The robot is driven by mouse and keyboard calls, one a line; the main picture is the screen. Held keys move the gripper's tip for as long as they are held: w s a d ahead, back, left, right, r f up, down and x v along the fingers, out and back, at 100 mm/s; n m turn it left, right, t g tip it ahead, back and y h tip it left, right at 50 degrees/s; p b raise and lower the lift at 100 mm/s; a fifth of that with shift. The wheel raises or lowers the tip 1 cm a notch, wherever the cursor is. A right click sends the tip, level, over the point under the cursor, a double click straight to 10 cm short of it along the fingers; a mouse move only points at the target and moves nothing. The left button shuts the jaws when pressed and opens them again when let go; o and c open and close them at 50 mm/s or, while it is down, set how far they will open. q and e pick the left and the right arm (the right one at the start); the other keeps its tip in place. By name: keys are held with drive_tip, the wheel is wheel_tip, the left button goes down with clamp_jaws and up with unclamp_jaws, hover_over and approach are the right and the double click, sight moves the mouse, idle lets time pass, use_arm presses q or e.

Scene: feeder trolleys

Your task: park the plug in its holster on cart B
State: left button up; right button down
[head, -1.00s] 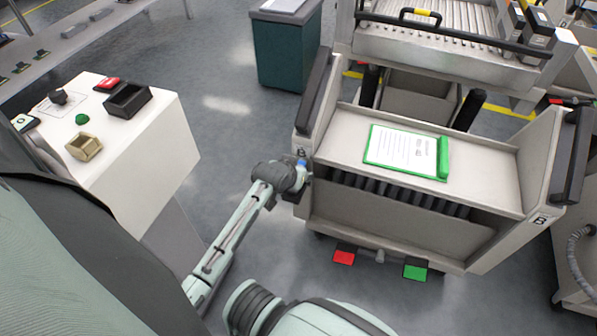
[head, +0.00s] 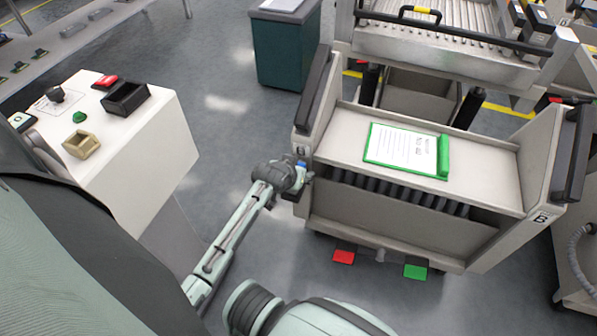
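Cart B (head: 400,215) stands at the right, with a letter B on its right end panel. My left gripper (head: 303,176) is at the cart's left end, beside the lower part of the left end panel. It is small and seen from behind, so its fingers cannot be made out clearly. A small blue piece (head: 300,164) shows at the gripper; I cannot tell whether it is the plug. A dark part beside the gripper is partly covered, and I cannot tell whether it is the holster. My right gripper is not in view.
A green clipboard (head: 385,158) lies on the cart's top. Red (head: 343,257) and green (head: 415,271) pedals sit below its front. A white console (head: 160,135) with a black tray stands left, a teal cabinet (head: 285,50) behind. Floor between console and cart is clear.

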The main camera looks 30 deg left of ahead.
use_arm(q)
drive_tip(key=shift+s+d+f, duration=0.1)
drive_tip(key=shift+s+f, duration=0.35)
drive_tip(key=shift+f, duration=0.05)
drive_tip(key=shift+s+r, duration=0.3)
drive_tip(key=shift+r, duration=0.05)
drive_tip(key=w+r+v, duration=0.1)
drive_tip(key=v, duration=1)
drive_tip(key=s+d+f+m+g, duration=0.2)
drive_tip(key=s+f, duration=0.5)
drive_tip(key=f, duration=0.2)
drive_tip(key=s+d+f+m+g, duration=0.2)
drive_tip(key=s+f+g, duration=0.1)
drive_tip(key=s+f, duration=0.5)
drive_tip(key=shift+f+h, duration=0.4)
drive_tip(key=shift+f, duration=0.45)
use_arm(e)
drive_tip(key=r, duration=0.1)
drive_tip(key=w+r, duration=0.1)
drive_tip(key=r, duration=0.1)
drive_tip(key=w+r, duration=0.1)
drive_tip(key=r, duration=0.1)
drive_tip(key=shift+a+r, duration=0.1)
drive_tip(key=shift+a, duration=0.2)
